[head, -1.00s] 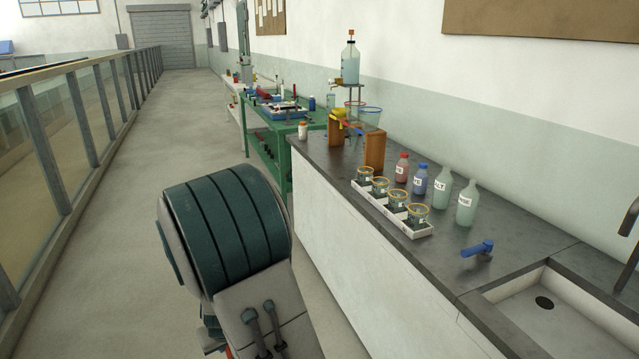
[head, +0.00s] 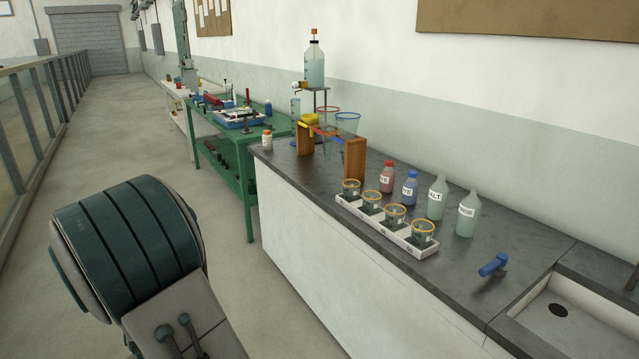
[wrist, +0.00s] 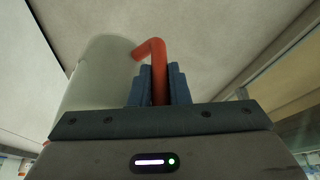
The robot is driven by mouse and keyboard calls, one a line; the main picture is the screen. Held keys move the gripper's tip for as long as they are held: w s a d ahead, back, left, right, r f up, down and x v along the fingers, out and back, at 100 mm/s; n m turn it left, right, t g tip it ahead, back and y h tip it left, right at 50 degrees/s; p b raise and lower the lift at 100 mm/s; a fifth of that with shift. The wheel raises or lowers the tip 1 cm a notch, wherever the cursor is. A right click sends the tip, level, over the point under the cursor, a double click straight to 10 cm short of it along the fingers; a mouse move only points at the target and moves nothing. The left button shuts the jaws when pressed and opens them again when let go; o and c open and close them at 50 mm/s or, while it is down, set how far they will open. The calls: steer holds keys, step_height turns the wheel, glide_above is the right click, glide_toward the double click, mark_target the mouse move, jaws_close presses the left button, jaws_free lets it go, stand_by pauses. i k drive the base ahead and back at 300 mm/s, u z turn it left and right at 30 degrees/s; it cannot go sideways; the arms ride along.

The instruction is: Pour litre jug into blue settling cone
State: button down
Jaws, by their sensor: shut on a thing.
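In the wrist view my gripper (wrist: 158,78) is shut on the red handle (wrist: 151,50) of the litre jug. The pale, translucent jug body (wrist: 100,80) stands to the left of the fingers; its contents cannot be made out. The blue settling cone, clear with a blue rim (head: 347,116), hangs in a wooden rack (head: 355,160) on the counter in the head view. A red-rimmed cone (head: 327,110) and a yellow object (head: 307,121) are beside it. My gripper and the jug are out of the head view, apart from the cone.
A large bottle (head: 314,66) stands behind the rack. A green table (head: 222,143) is beyond. The aisle floor is clear.

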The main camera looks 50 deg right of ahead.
mark_target(347, 122)
steer(key=z, duration=0.25)
steer(key=i, duration=0.7)
steer(key=z, duration=0.85)
steer(key=i, duration=0.5)
steer(key=z, duration=0.45)
